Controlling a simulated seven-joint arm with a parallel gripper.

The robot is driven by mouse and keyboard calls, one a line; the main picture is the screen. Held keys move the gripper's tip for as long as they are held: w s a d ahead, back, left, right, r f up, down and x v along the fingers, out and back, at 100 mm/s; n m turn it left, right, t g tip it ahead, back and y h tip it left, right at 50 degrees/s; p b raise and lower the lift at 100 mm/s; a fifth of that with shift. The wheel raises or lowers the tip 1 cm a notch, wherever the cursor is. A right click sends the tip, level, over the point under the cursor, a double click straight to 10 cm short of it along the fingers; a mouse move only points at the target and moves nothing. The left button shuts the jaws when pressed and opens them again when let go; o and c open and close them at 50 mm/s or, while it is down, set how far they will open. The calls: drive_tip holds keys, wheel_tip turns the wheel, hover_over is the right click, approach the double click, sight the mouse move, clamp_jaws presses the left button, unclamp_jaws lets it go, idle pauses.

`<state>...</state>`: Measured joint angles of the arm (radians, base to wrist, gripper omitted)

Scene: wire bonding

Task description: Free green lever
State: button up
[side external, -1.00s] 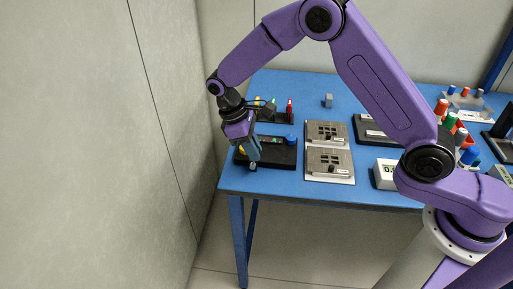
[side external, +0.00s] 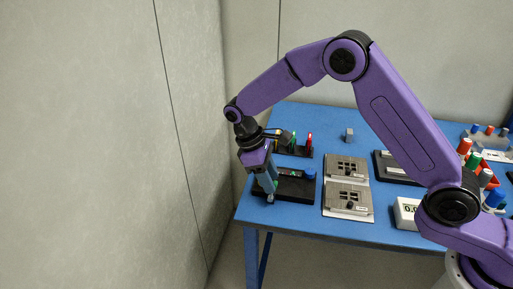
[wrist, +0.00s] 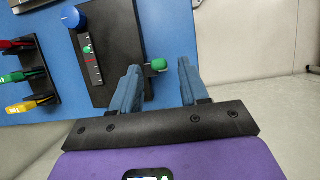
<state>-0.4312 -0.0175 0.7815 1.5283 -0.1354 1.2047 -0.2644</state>
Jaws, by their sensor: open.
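The green lever's rounded knob (wrist: 159,64) sticks out on a short stem from the edge of a black box (wrist: 108,18) in the wrist view. My gripper (wrist: 158,68) is open, with one blue finger on each side of the knob. A gap shows on both sides, wider on the right; the left finger is close to the box edge. I cannot tell the fingers' height relative to the knob. In the side view, my gripper (side external: 270,190) is at the left end of the black box (side external: 297,188), and the fingers largely hide the lever.
The box carries a blue knob (wrist: 72,18) and a marked strip (wrist: 92,52). A black rack (wrist: 30,75) with red, green and yellow pieces stands beside it. Grey plates (side external: 347,200) lie right of the box. The table edge is close to my gripper, with open floor beyond.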

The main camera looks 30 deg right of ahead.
drive_tip(key=v, duration=1.6)
drive_tip(key=shift+r, duration=0.1)
drive_tip(key=shift+s, duration=0.1)
drive_tip(key=s+d+f+n+t+y, duration=0.1)
drive_tip(key=s+d, duration=0.5)
drive_tip(key=s, duration=0.5)
drive_tip(key=s+d+f+n+t+y, duration=0.1)
drive_tip(key=s+d, duration=0.5)
drive_tip(key=s, duration=0.6)
drive_tip(key=s+d+f+n+t+y, duration=0.1)
drive_tip(key=s+d+f, duration=0.1)
drive_tip(key=s+d, duration=0.4)
drive_tip(key=s, duration=0.5)
drive_tip(key=shift+s+d+n+y, duration=0.2)
drive_tip(key=shift+d+n+y, duration=0.05)
drive_tip(key=shift+n+y, duration=0.05)
